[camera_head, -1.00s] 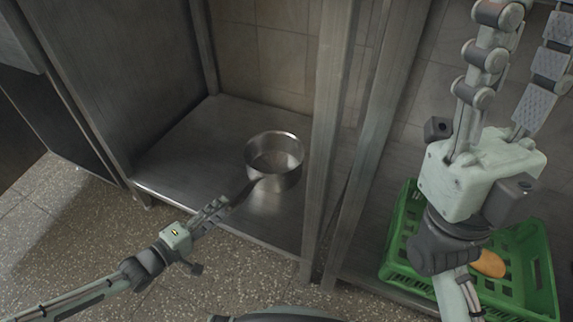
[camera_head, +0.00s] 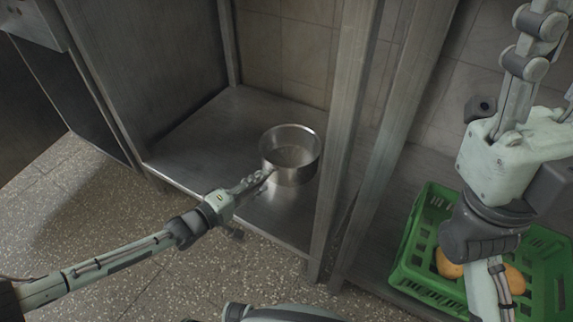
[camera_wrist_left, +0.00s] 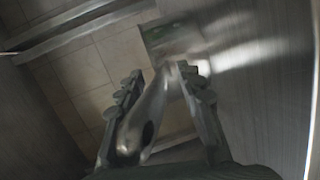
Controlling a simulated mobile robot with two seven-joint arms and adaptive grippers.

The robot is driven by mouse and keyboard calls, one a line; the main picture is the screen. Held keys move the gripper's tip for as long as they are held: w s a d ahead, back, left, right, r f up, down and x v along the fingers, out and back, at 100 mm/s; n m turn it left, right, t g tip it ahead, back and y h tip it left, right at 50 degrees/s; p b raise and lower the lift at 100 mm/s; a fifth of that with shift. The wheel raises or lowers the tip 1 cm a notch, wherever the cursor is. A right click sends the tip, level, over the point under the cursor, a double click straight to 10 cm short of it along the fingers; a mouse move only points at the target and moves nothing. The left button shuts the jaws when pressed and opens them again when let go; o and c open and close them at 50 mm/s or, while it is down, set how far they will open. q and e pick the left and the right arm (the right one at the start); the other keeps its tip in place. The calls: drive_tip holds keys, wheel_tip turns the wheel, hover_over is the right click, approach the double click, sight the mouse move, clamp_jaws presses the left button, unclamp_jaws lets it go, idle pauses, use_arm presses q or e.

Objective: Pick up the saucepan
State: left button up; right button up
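The saucepan (camera_head: 290,155), a shiny round metal pot, stands upright on the metal shelf, its handle toward my left gripper. My left gripper (camera_head: 262,181) reaches in from the left, its fingers at the handle beside the pot's rim. In the left wrist view, the handle (camera_wrist_left: 150,112) lies between the two open fingers (camera_wrist_left: 160,88), close to the left one, with a gap to the right one.
The metal shelf (camera_head: 195,150) has a side panel at left and an upright post (camera_head: 340,130) just right of the saucepan. A green crate (camera_head: 425,275) with potato-like items (camera_head: 450,265) is at right. Speckled floor (camera_head: 80,215) lies in front.

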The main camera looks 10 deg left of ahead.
use_arm(q)
clamp_jaws()
drive_tip(key=shift+r, duration=0.1)
idle(0.3)
drive_tip(key=shift+w+r, duration=0.1)
drive_tip(key=shift+r, duration=0.1)
drive_tip(key=shift+r, duration=0.1)
